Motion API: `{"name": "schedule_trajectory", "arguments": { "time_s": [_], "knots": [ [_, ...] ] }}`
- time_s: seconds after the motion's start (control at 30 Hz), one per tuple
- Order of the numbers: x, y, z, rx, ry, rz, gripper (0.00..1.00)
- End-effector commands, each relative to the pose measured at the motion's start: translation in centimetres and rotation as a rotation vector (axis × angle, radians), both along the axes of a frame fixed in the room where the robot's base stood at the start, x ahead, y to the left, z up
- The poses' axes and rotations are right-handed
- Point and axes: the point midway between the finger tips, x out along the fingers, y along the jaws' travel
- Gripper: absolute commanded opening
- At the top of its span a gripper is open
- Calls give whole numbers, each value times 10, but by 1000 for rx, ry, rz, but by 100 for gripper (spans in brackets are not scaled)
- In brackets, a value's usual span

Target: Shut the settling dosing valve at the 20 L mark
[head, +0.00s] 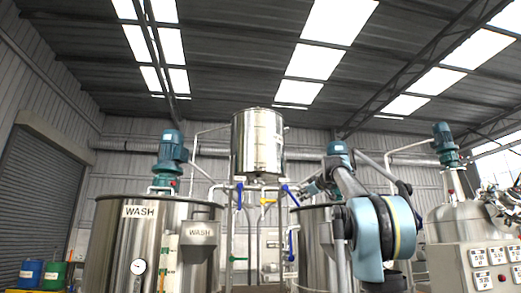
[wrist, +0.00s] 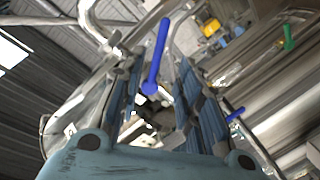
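A steel dosing vessel (head: 257,140) stands high in the middle of the head view; I cannot read a level or a 20 L mark on it. Blue valve handles hang below it, one at left (head: 240,195) and one at right (head: 290,195). My gripper (head: 308,188) is just right of the right blue handle. In the wrist view my gripper (wrist: 160,78) is open, its ribbed fingers apart. A blue handle (wrist: 155,60) shows in the gap between them; I cannot tell whether they touch it. No label naming the settling valve is readable.
A WASH tank (head: 120,245) stands at left, and another steel tank (head: 312,245) stands behind my arm. A yellow handle (head: 268,201), a green handle (head: 238,259) and a lower blue handle (head: 292,243) sit on nearby pipes. A control panel (head: 490,265) is at right.

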Motion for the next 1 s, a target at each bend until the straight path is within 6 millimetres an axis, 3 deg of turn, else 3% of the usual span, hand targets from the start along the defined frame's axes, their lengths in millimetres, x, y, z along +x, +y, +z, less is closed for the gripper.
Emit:
{"name": "schedule_trajectory", "arguments": {
  "time_s": [0.27,0.4,0.47,1.0],
  "knots": [
    [0,0,0,0,0,0,32],
    [0,-1,1,27,9,-6,1],
    [0,-3,2,72,23,-15,0],
    [-6,-38,21,1049,306,-169,0]
  ]
}}
